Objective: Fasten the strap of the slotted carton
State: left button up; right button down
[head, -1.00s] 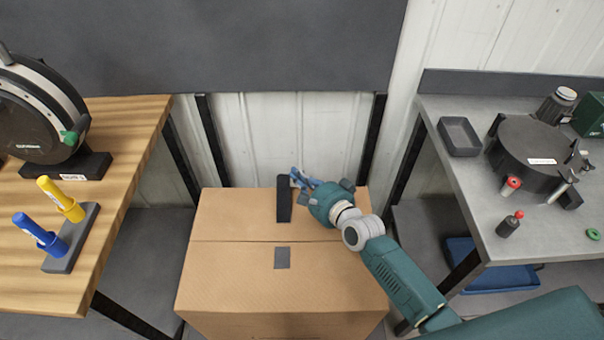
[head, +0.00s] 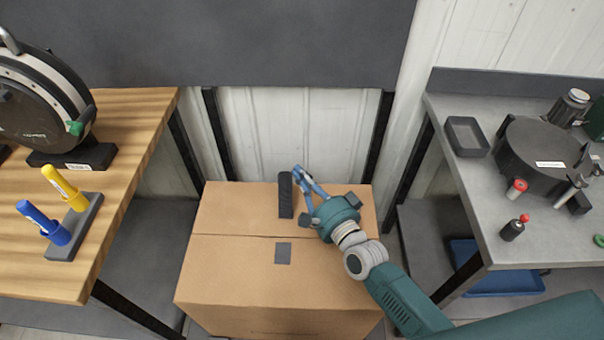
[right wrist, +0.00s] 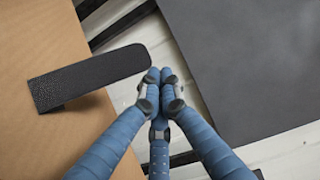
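The slotted carton (head: 235,275) is a closed brown box on the floor between two tables, with a seam across its top. Its black strap (head: 286,195) shows at the back half of the top; in the right wrist view the strap (right wrist: 90,78) sticks out past a bend, its rounded free end near my fingertips. A dark grey square patch (head: 283,253) lies in front of the seam. My right gripper (head: 298,171) has its blue fingers just right of the strap's far end. In the right wrist view its fingertips (right wrist: 160,78) are together, with nothing between them. My left gripper is out of view.
A wooden table (head: 130,130) at left holds a dark round device and yellow and blue markers in a stand. A grey table (head: 440,105) at right holds a small tray, a round black device and a red-topped bottle. A dark panel (head: 270,40) is behind.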

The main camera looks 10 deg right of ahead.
jog(key=s+a+f+t+b, duration=0.1)
jog(key=s+a, duration=0.2)
jog(key=s, duration=0.9)
jog(key=shift+s+n+y+b, duration=0.3)
jog(key=shift+s+n+y, duration=0.1)
dwell(0.7)
jog(key=shift+s+d, duration=0.1)
dwell(0.5)
